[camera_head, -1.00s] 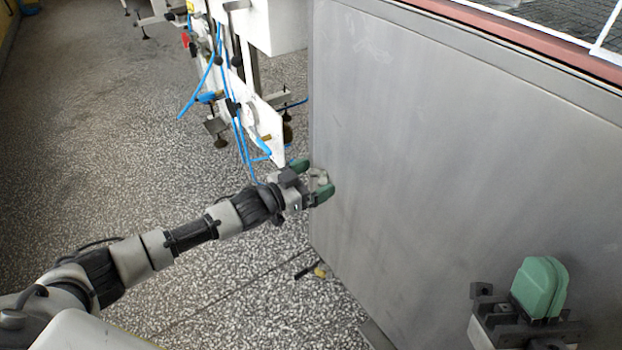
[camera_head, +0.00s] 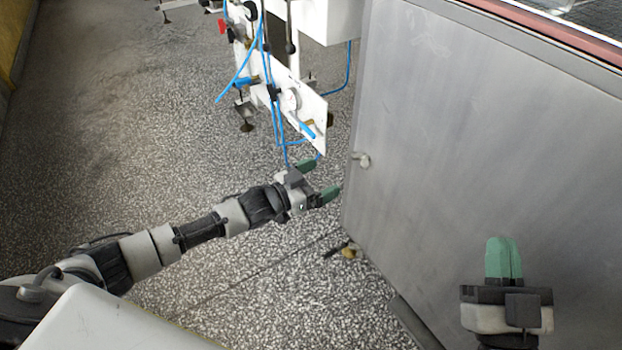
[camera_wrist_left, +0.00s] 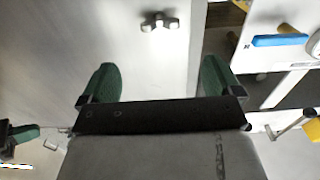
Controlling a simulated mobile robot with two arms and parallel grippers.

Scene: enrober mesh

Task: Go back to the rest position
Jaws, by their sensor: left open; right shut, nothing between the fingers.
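My left gripper (camera_head: 318,180) is open and empty, with its green fingers spread. It is apart from the small knob (camera_head: 361,159) on the grey metal panel (camera_head: 460,150), to the left of the knob in the head view. In the left wrist view the knob (camera_wrist_left: 160,22) shows beyond and between the green fingers (camera_wrist_left: 155,80). My right gripper (camera_head: 504,258) is at the lower right in front of the panel. Its green fingers are together with nothing between them.
A white machine frame (camera_head: 300,110) with blue hoses stands at the upper middle, close beyond my left gripper. A small yellowish foot (camera_head: 349,253) is on the floor by the panel's lower edge. The speckled floor (camera_head: 130,140) on the left is clear.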

